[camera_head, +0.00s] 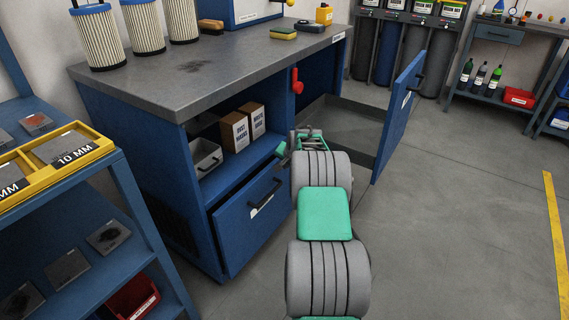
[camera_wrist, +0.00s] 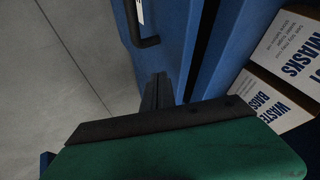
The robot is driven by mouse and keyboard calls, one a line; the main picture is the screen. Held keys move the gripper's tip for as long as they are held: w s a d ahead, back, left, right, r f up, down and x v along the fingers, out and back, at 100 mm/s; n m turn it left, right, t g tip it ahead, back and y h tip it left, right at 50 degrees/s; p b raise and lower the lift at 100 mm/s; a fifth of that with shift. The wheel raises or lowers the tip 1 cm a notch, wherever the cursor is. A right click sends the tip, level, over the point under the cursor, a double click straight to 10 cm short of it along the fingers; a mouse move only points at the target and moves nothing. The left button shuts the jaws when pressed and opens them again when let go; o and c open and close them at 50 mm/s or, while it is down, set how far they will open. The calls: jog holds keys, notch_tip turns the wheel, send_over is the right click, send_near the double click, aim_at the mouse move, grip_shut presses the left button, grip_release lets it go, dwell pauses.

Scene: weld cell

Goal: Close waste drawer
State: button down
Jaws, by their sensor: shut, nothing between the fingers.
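Two blue drawers are in the head view, and I cannot read which is labelled waste. The right drawer (camera_head: 399,110) stands far out of the bench, its grey tray (camera_head: 340,124) exposed and its handle on the outer face. The lower left drawer (camera_head: 243,221) has a black handle and white label; its front stands slightly proud. My gripper (camera_head: 290,147) is between them by the bench front, partly hidden by my arm. In the wrist view my gripper (camera_wrist: 156,90) is shut and empty, close to a blue drawer front (camera_wrist: 165,53) with a black handle; contact is unclear.
The shelf above the left drawer holds small boxes (camera_head: 241,126) and a grey bin (camera_head: 205,158). A red handle (camera_head: 297,82) hangs on the bench. A blue rack (camera_head: 105,210) stands close at left. Floor (camera_head: 450,215) to the right is clear.

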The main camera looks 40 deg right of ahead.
jog(key=s+r+p, duration=0.3)
jog(key=s+r, duration=0.5)
jog(key=s+d+f+m+g, duration=0.1)
jog(key=s+d+f, duration=0.1)
jog(key=s+d, duration=0.15)
jog(key=s+d+f+m, duration=0.1)
jog(key=s+d+f, duration=0.15)
jog(key=s, duration=0.25)
jog(key=s+a+f+m+y, duration=0.1)
jog(key=s+f+m, duration=0.1)
jog(key=s+f, duration=0.7)
jog(key=s+a+f+y, duration=0.2)
jog(key=a+f, duration=0.2)
jog(key=a, duration=0.3)
jog(key=n+t+y, duration=0.3)
jog(key=t+y, duration=0.1)
jog(key=t, duration=0.4)
send_near(236, 202)
jog(key=b+x, duration=0.1)
jog(key=x, duration=0.1)
jog(key=b+x, duration=0.1)
jog(key=x, duration=0.1)
jog(key=b+x, duration=0.1)
jog(key=b, duration=0.1)
jog(key=shift+w+f, duration=0.35)
jog(key=shift+f, duration=0.05)
jog(key=shift+w+a+r, duration=0.1)
jog(key=shift+w, duration=0.3)
